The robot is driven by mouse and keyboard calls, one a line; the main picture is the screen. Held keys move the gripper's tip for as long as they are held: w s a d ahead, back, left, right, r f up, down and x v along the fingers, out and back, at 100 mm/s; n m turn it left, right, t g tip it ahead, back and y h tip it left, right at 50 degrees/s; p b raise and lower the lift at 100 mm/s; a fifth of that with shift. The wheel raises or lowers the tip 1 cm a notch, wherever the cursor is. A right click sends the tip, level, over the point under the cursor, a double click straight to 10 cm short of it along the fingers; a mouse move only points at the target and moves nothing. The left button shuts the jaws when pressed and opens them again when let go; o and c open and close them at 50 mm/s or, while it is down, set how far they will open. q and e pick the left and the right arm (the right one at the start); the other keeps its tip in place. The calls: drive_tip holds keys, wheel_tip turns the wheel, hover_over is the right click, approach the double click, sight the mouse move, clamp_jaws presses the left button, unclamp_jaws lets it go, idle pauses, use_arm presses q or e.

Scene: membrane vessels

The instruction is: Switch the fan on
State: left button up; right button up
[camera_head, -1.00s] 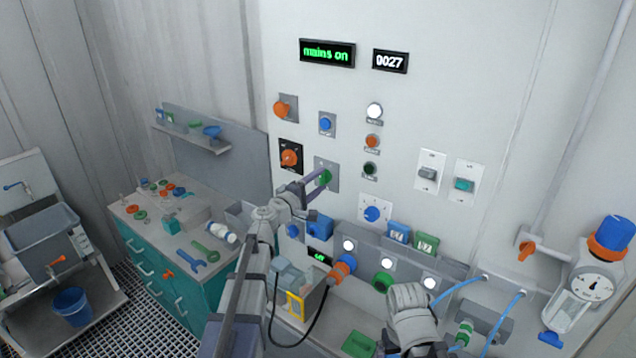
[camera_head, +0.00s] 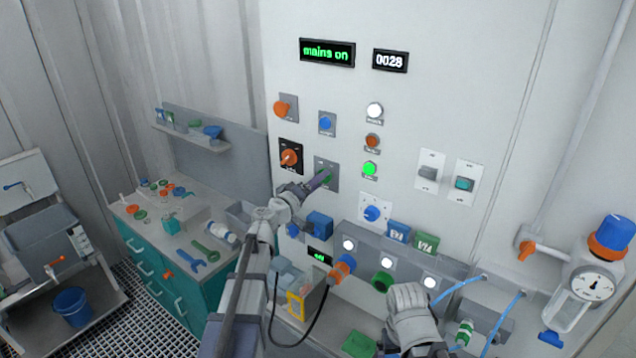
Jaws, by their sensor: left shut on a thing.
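A green knob (camera_head: 327,181) sits on a grey plate (camera_head: 321,165) in the middle of the white wall panel. My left gripper (camera_head: 323,180) reaches it from the lower left and is shut on it. The fingers hide most of the knob. Above and right of it, a green lamp (camera_head: 369,169) is lit. No label names the fan legibly, and I cannot tell a fan in view. My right gripper (camera_head: 408,312) is low at centre right, away from the knob; its fingertips are not clear.
Close by are an orange rotary switch (camera_head: 289,158), a blue button (camera_head: 326,123) and a blue dial (camera_head: 372,214). Above, a display (camera_head: 327,53) reads "mains on". A bench (camera_head: 140,222) with loose parts stands left. Hoses and a gauge (camera_head: 593,282) are at right.

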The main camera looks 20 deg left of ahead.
idle(0.4)
use_arm(q)
drive_tip(key=o, duration=1.4)
drive_tip(key=shift+c, duration=0.2)
drive_tip(key=v, duration=0.8)
drive_tip(key=shift+w, duration=0.15)
drive_tip(key=x, duration=0.7)
drive_tip(key=shift+w+d, duration=0.15)
drive_tip(key=shift+w, duration=0.15)
